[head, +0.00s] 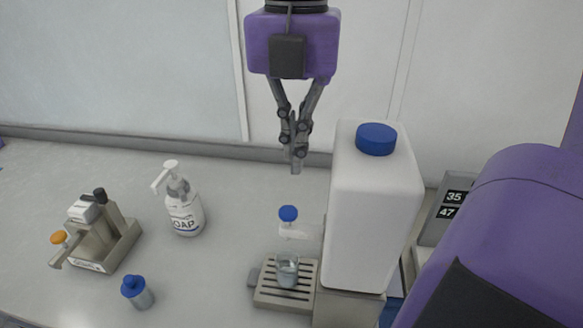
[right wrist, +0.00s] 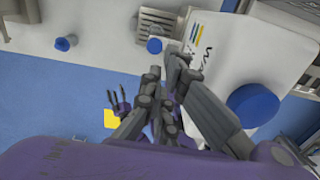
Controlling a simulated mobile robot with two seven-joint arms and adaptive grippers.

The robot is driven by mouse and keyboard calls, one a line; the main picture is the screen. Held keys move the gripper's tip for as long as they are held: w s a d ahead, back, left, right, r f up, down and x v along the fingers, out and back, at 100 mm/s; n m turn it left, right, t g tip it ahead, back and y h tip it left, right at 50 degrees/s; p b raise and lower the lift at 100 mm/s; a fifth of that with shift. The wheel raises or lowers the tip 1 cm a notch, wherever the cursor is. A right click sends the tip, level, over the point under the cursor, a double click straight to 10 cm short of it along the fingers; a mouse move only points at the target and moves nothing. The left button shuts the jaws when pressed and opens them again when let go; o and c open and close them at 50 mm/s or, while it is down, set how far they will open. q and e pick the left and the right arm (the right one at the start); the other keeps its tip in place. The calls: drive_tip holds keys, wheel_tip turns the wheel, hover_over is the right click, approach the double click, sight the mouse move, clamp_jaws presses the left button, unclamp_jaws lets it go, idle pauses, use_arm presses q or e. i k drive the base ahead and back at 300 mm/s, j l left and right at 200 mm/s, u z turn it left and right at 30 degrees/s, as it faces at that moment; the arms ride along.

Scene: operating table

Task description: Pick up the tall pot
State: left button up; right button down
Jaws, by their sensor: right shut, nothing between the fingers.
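No pot is labelled. The small grey container with a blue lid (head: 137,291) fits the name best and stands upright near the front of the table, left of the drip tray. My right gripper (head: 297,165) points down above the back of the table. It is shut and empty, well apart from that container and just left of the big white dispenser. In the right wrist view its dark fingers (right wrist: 163,88) come together beside the dispenser. There, two small dark prongs (right wrist: 117,97) over the blue floor look like my left gripper with fingers apart. It is outside the head view.
The big white dispenser (head: 370,215) with a blue cap stands right of the drip tray (head: 270,291), which holds a glass (head: 287,271). A soap bottle (head: 184,212) and a holder with bottles (head: 128,244) stand left. Free table lies between soap and tray.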

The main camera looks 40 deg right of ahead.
sight(287, 261)
drive_tip(key=k+j, duration=0.8)
drive_tip(key=j, duration=0.1)
